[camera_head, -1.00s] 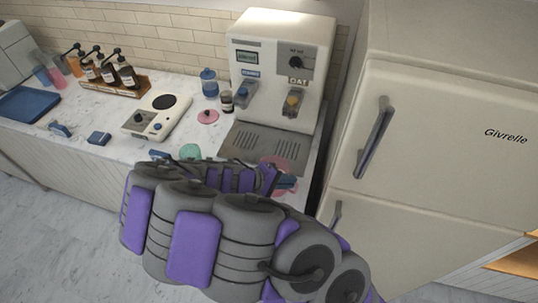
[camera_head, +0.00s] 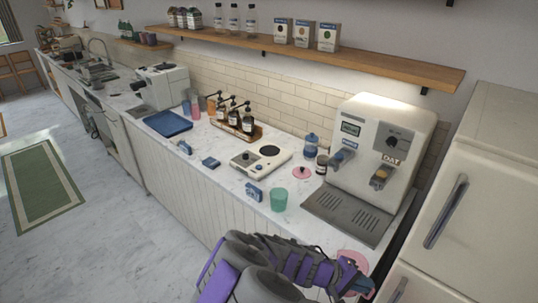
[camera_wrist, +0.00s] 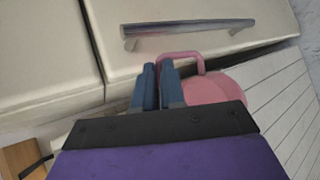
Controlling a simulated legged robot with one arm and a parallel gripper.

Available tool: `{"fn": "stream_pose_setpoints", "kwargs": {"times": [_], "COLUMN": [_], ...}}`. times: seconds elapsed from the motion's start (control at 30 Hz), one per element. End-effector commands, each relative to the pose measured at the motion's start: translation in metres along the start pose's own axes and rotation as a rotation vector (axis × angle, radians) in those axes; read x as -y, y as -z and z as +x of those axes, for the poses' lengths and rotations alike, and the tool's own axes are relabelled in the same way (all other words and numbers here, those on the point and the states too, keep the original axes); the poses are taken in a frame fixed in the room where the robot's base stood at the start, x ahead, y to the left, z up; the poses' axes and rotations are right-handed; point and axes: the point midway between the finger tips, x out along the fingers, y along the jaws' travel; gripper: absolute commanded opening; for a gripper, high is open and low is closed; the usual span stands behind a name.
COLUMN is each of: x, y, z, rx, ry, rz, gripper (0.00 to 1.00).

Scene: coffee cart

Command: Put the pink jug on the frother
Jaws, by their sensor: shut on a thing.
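The pink jug (camera_head: 347,259) is at the lower right of the head view, partly hidden by my arm and gripper. In the wrist view the jug (camera_wrist: 212,88) shows its round pink body and its handle. My gripper (camera_wrist: 157,70) has its blue fingers shut on the handle; it also shows in the head view (camera_head: 364,287), in front of the counter. A flat cream device with a round black plate (camera_head: 252,163), which looks like the frother, stands on the counter to the left of the coffee machine, apart from the jug.
The coffee machine (camera_head: 383,143) and its drip tray (camera_head: 348,214) fill the counter's right end, beside the fridge (camera_head: 485,190). A green cup (camera_head: 279,200), a small blue box (camera_head: 254,192), a pink disc (camera_head: 301,172) and a jar (camera_head: 321,164) stand near the cream device.

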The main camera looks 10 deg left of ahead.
Motion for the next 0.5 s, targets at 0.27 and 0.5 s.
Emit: {"fn": "stream_pose_setpoints", "kwargs": {"times": [0.27, 0.5], "x": [-0.016, -0.032], "y": [0.023, 0.052], "z": [-0.008, -0.017], "rx": [-0.163, -0.339], "ry": [-0.046, -0.09], "rz": [-0.101, -0.21], "gripper": [0.0, 0.0]}}
